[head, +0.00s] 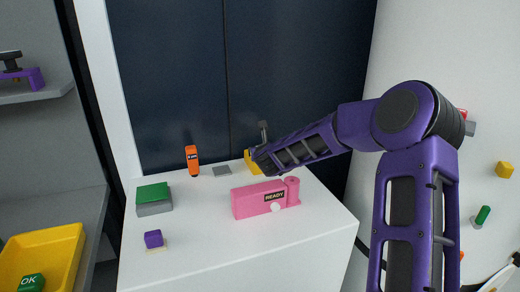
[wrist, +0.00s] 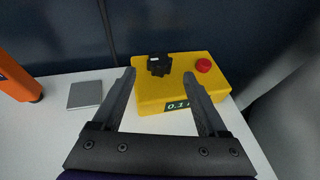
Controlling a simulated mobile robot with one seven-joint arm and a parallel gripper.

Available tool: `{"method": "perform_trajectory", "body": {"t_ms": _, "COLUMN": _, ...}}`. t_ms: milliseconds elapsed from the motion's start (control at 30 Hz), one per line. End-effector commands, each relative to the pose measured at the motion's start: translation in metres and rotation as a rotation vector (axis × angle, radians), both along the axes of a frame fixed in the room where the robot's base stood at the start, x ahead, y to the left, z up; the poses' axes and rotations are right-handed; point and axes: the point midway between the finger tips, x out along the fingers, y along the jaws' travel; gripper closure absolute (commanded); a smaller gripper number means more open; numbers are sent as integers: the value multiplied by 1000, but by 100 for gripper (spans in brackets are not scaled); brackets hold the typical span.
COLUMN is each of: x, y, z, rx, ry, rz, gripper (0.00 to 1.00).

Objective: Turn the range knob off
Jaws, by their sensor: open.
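A yellow box (wrist: 150,93) with a black knob (wrist: 159,64), a red button (wrist: 203,65) and a small display reading about 0.1 sits at the back of the white counter. I take the black knob to be the range knob; its exact setting is too small to tell. My gripper (wrist: 160,76) is open in the wrist view, its two fingers reaching over the box, one on each side of the knob in the picture. Contact cannot be told. In the head view the box (head: 249,163) is mostly hidden behind my arm.
A green-topped block (head: 153,193) and a purple cube (head: 153,239) are further left. A dark wall stands behind.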

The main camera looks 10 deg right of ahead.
Motion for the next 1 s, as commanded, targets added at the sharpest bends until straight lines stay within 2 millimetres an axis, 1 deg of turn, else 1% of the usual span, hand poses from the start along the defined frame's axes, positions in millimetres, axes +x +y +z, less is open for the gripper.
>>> {"method": "perform_trajectory", "body": {"t_ms": 33, "x": 11, "y": 1, "z": -6, "rx": 4, "ry": 1, "rz": 1, "gripper": 24}}
{"method": "perform_trajectory", "body": {"t_ms": 100, "x": 23, "y": 0, "z": -10, "rx": 2, "ry": 1, "rz": 0, "gripper": 24}}
{"method": "perform_trajectory", "body": {"t_ms": 300, "x": 50, "y": -2, "z": -21, "rx": 0, "ry": 0, "rz": 1, "gripper": 24}}
{"method": "perform_trajectory", "body": {"t_ms": 500, "x": 61, "y": -3, "z": -25, "rx": -1, "ry": 0, "rz": 2, "gripper": 24}}
{"method": "perform_trajectory", "body": {"t_ms": 800, "x": 62, "y": -4, "z": -26, "rx": -1, "ry": 0, "rz": 2, "gripper": 24}}
{"method": "perform_trajectory", "body": {"t_ms": 867, "x": 62, "y": -4, "z": -26, "rx": -1, "ry": 0, "rz": 2, "gripper": 35}}
{"method": "perform_trajectory", "body": {"t_ms": 1000, "x": 62, "y": -4, "z": -26, "rx": -1, "ry": 0, "rz": 2, "gripper": 60}}
